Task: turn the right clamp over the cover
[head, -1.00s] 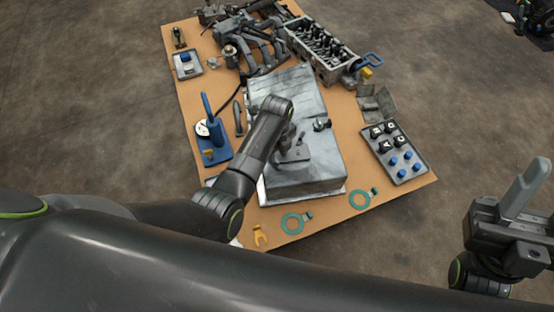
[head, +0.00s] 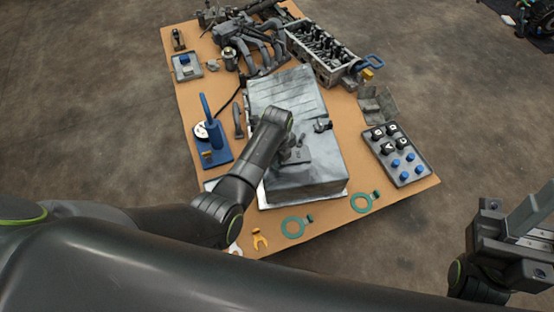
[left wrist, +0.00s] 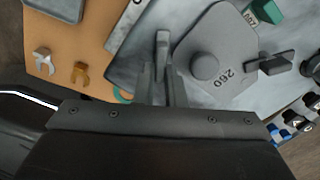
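The grey cover (left wrist: 225,40) carries a round knob and the number 260, and lies on a grey metal housing (head: 310,180). A dark clamp (left wrist: 270,65) stands at the cover's right edge in the left wrist view, its narrow end reaching that edge; it also shows in the head view (head: 322,126). My left gripper (left wrist: 162,72) is at the cover's opposite edge, with its fingers close on both sides of another clamp's grey upright bar (left wrist: 162,42). In the head view my left wrist hides this clamp. My right gripper (head: 510,240) is away at the right, partly cut off.
A tray (head: 400,178) of black and blue knobs lies right of the housing. Teal gaskets (head: 363,202) and an orange fork-shaped piece (head: 260,238) lie at the near edge. A blue stand (head: 215,150) is at left. An engine block (head: 322,50) is behind.

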